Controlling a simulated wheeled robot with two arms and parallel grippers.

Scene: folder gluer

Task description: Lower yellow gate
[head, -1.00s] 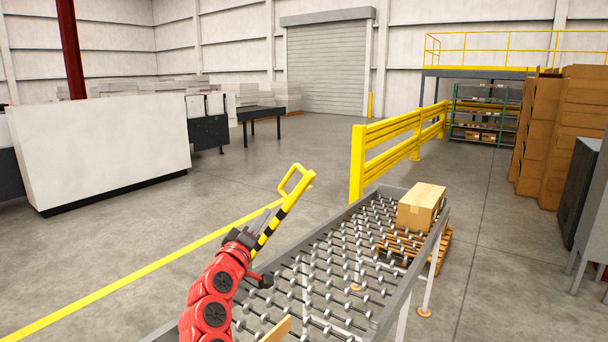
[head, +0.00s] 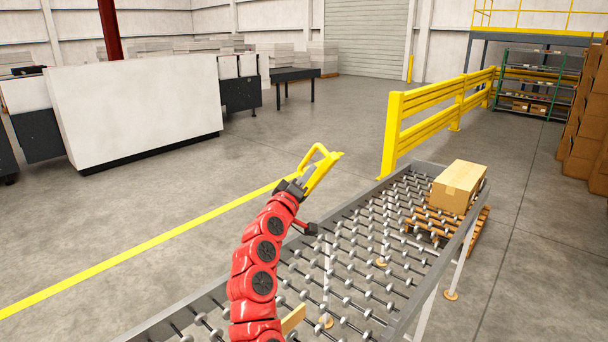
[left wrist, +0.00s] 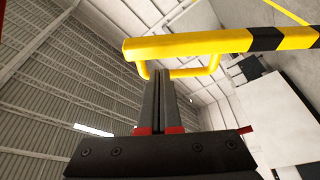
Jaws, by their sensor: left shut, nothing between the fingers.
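The yellow gate (head: 322,174) is a bar with a looped handle, and it stands tilted up beside the left edge of the roller conveyor in the head view. In the left wrist view the yellow bar (left wrist: 190,45) with black bands crosses above my fingers, and the handle loop shows behind it. My left gripper (head: 301,183) is shut and empty, close to the bar just below the handle. Its fingertips (left wrist: 158,72) point at the bar; I cannot tell whether they touch it. My arm hides the lower part of the gate. My right gripper is out of view.
The roller conveyor (head: 345,220) runs away to the right, with a cardboard box (head: 458,187) at its far end. A yellow guard rail (head: 430,97) stands behind it. A white machine (head: 135,110) is at the left. The floor between is clear.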

